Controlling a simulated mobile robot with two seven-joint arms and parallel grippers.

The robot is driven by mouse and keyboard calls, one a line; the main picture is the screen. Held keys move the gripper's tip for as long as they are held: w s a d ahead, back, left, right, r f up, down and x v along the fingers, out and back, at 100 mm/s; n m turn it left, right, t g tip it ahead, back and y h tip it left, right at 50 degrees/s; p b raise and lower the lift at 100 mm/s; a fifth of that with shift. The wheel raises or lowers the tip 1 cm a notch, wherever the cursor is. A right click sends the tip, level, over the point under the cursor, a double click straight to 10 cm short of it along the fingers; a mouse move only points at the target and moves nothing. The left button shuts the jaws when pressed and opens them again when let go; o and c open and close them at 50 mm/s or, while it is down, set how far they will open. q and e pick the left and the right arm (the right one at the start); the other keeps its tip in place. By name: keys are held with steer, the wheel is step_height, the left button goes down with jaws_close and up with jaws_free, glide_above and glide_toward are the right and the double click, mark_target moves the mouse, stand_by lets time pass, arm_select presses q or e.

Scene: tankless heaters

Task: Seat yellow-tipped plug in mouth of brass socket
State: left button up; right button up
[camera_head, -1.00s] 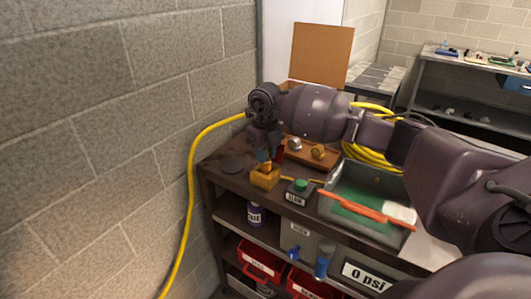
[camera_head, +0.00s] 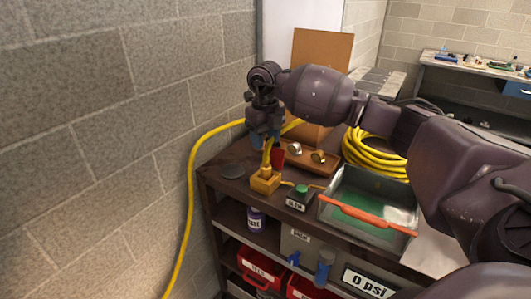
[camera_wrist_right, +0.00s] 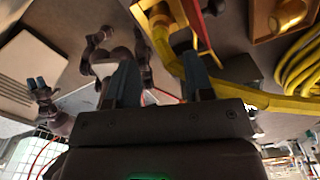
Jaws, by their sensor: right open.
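The brass socket (camera_head: 264,183) is a square block on the front left corner of the dark cart top. The yellow-tipped plug (camera_head: 267,155) stands roughly upright at the socket's mouth, with yellow hose near it. How deep it sits cannot be told. My right gripper (camera_head: 264,137) hangs just above the socket with its blue fingers pointing down. In the right wrist view its fingers (camera_wrist_right: 160,80) are apart with nothing clamped between them, and yellow hose (camera_wrist_right: 255,98) passes beside them. My left gripper (camera_wrist_right: 37,85) seems to show small at the left there.
A black box with a green button (camera_head: 301,193) stands right of the socket. Behind are a wooden block with two metal fittings (camera_head: 294,149), a red piece (camera_head: 278,158) and a yellow hose coil (camera_head: 372,152). A grey tray (camera_head: 345,190) is at right; a block wall is left.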

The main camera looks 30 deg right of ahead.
step_height(320, 180, up, 6)
steer(key=shift+f, duration=0.25)
stand_by(0.4)
